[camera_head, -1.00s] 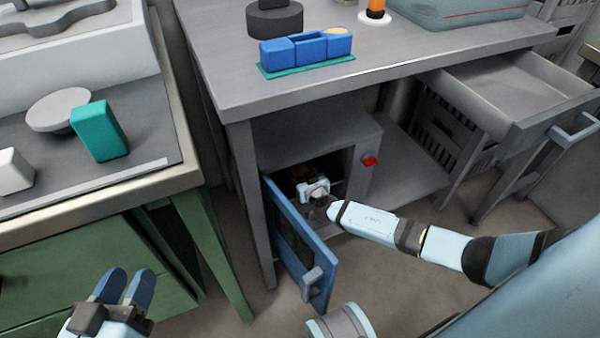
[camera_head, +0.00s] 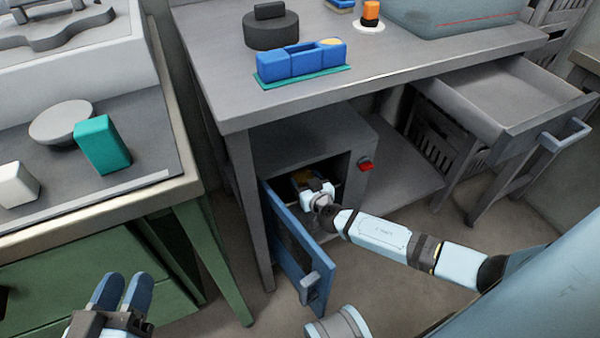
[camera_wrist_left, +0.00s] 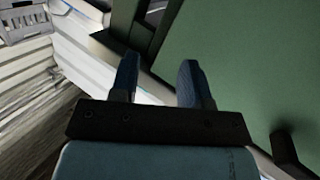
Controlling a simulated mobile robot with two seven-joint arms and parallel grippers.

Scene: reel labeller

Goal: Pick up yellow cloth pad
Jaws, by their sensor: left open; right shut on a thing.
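A yellow patch, apparently the yellow cloth pad (camera_head: 301,175), shows inside the open cabinet (camera_head: 313,138) under the grey table in the head view. My right gripper (camera_head: 308,182) reaches into the cabinet opening from the right and is shut on it. The fingertips and most of the pad are hidden in shadow and behind the gripper. My left gripper (camera_head: 122,292) is open and empty at the lower left, beside the green cabinet. Its two blue fingers also show apart in the left wrist view (camera_wrist_left: 158,80).
The blue cabinet door (camera_head: 297,248) hangs open left of my right arm. A red button (camera_head: 366,165) is on the cabinet's right front. A drawer (camera_head: 510,95) stands open at right. A blue holder (camera_head: 300,62) and a teal block (camera_head: 103,145) stand on the tables.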

